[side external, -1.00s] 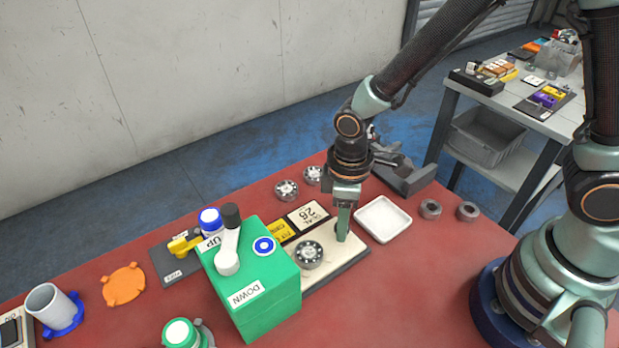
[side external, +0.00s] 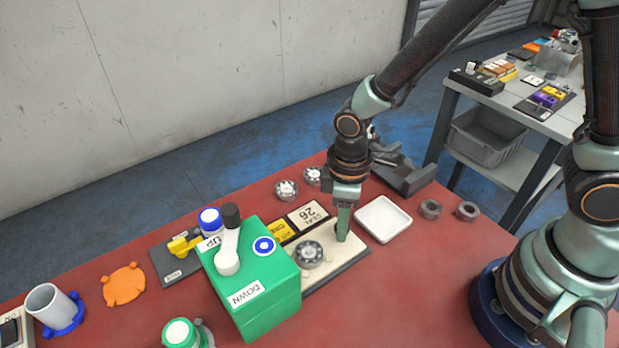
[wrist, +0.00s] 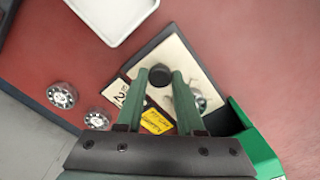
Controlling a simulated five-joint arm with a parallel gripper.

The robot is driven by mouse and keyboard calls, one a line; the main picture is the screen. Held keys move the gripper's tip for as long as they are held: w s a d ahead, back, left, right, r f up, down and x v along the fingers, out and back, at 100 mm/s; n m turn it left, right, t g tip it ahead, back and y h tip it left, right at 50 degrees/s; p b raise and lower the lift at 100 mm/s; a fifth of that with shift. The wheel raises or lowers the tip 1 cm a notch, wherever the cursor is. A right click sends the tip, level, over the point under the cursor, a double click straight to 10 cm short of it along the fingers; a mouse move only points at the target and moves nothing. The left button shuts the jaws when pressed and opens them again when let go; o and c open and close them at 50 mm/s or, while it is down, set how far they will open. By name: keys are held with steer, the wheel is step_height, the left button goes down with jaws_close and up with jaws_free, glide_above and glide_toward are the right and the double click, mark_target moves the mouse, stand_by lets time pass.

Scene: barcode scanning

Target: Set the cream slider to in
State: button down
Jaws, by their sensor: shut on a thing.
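In the wrist view the cream plate (wrist: 186,58) carries a dark round knob (wrist: 160,75). My gripper (side external: 342,234) points straight down at the plate's right end. In the wrist view my gripper's fingertips (wrist: 159,76) are on either side of the dark knob, shut on it. The knob is hidden by the fingers in the side view. Any in or out lettering on the plate is not readable.
A green lever box (side external: 262,300) stands close left of the plate. A round metal piece (side external: 309,253) sits on the plate near the box. A white tray (side external: 383,219) lies just right of my gripper. Yellow and cream label plates (side external: 307,215) lie behind.

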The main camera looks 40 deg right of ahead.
mark_target(312, 250)
steer(key=a, duration=0.7)
stand_by(0.3)
steer(key=c, duration=0.5)
jaws_free()
step_height(312, 250, up, 12)
steer(key=shift+r, duration=0.1)
